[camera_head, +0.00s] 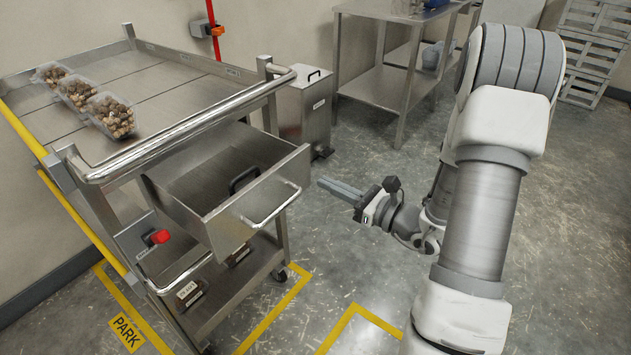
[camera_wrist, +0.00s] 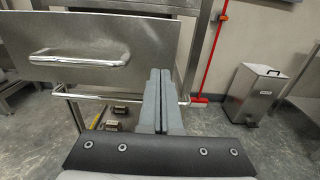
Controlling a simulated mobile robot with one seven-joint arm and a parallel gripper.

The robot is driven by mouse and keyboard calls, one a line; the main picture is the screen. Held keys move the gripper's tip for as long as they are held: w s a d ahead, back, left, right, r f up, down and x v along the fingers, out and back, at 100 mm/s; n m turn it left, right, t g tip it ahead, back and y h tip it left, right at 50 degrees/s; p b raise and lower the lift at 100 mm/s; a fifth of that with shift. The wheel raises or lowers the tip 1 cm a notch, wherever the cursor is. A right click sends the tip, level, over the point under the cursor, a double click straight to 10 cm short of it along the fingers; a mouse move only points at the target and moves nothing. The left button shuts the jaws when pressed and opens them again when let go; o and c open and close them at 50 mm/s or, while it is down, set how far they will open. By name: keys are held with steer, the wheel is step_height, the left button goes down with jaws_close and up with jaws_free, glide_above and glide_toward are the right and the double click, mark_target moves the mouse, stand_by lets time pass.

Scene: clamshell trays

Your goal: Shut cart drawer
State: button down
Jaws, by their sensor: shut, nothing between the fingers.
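The cart (camera_head: 150,70) is a steel trolley, and its drawer (camera_head: 253,205) is pulled well out toward the right. The drawer front has a bar handle (camera_head: 271,204), and a dark handled item (camera_head: 243,180) shows inside. In the wrist view the drawer front (camera_wrist: 105,58) fills the upper left, with its handle (camera_wrist: 80,57) to the left of my fingers. My gripper (camera_head: 322,184) is shut and empty, to the right of the drawer and apart from it in the head view. My closed fingers (camera_wrist: 160,75) overlap the right end of the drawer front in the wrist view.
Clear clamshell trays (camera_head: 108,117) of brown food sit on the cart top. A lidded steel bin (camera_head: 304,103) stands behind the cart, and a steel table (camera_head: 385,85) is further back. A red button (camera_head: 159,237) is on the cart's side. Grey floor is free around my gripper.

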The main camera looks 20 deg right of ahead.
mark_target(304, 172)
steer(key=b+x, duration=0.1)
steer(key=x, duration=0.3)
steer(key=shift+w, duration=0.1)
stand_by(0.3)
steer(key=shift+w+a, duration=0.35)
steer(key=shift+w, duration=0.1)
steer(key=x, duration=1.9)
steer(key=shift+a, duration=0.1)
steer(key=shift+w+a+r, duration=0.1)
steer(key=shift+w+r, duration=0.05)
steer(key=shift+w, duration=0.05)
steer(key=shift+s, duration=0.1)
